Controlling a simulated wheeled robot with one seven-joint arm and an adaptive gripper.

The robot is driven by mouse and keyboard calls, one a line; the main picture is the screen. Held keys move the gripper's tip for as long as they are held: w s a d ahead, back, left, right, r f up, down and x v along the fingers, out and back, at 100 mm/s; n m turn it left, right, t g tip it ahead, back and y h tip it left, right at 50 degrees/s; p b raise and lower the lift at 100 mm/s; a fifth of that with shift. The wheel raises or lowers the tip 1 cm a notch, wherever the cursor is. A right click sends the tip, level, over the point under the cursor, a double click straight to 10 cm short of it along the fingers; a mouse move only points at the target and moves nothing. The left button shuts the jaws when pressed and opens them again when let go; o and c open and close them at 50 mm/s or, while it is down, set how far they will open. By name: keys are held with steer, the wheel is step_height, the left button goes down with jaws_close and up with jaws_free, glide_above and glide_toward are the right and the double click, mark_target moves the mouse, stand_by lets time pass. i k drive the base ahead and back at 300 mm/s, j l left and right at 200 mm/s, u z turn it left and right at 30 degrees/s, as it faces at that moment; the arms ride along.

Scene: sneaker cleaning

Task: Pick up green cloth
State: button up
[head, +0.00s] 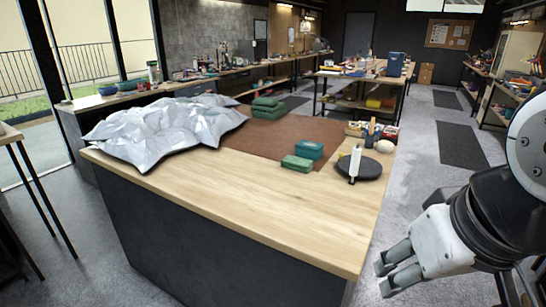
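A folded green cloth-like stack (268,107) lies on the brown mat toward the back of the wooden worktable. A smaller green item (297,163) lies nearer, at the mat's front edge; I cannot tell whether it is cloth or a box. A teal block (309,149) sits just behind it. My gripper (384,279) is at the lower right, off the table's right side and apart from all of these. Its two fingers are spread with a gap between them, and I see nothing held.
The worktable (240,197) has a clear wooden front strip. A crumpled silver sheet (165,128) covers its left part. On the right are a dark round plate (365,170) with a white bottle (355,163), and several small items behind. Grey floor is open to the right.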

mark_target(296, 164)
steer(key=l+u, duration=0.1)
steer(key=u, duration=0.55)
steer(key=i+l+u, duration=0.15)
steer(key=l+u, duration=0.2)
steer(key=l, duration=0.15)
steer(key=i+l+u, duration=0.1)
steer(key=l+u, duration=0.25)
steer(key=l, duration=0.15)
steer(key=l+u, duration=0.3)
steer(key=l, duration=1.1)
steer(key=l+u, duration=0.15)
steer(key=l, duration=0.7)
steer(key=k+l, duration=0.1)
steer(key=l, duration=0.75)
steer(key=u, duration=0.05)
